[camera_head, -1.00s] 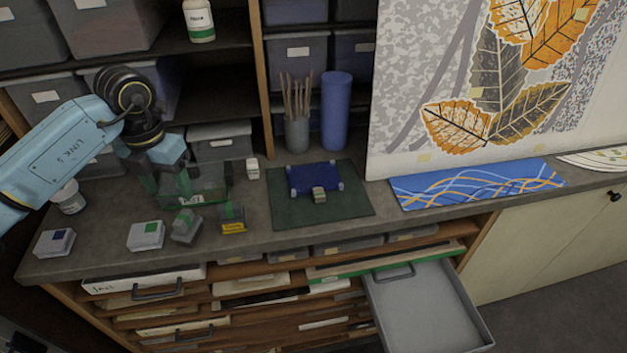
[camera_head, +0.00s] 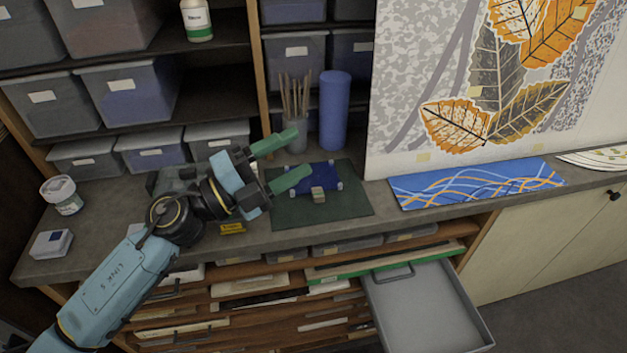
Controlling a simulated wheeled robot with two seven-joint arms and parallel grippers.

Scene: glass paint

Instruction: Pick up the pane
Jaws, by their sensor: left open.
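The pane is a small dark-blue sheet (camera_head: 328,172) with pale corner pieces, lying on a dark green mat (camera_head: 345,204) on the counter. A small beige block (camera_head: 318,195) sits at its front edge. My left gripper (camera_head: 303,154) is open, its two green fingers spread apart and pointing right. The lower finger overlaps the left part of the pane in the picture, while the upper one reaches towards the brush pot. Nothing shows between the fingers, and I cannot tell whether they touch the pane. My right gripper is not in view.
A pot of brushes (camera_head: 296,131) and a blue cylinder (camera_head: 335,110) stand behind the mat. A blue patterned panel (camera_head: 475,184) lies to the right. An open grey drawer (camera_head: 425,310) juts out below. A jar (camera_head: 62,195) and a small box (camera_head: 51,243) stand at left.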

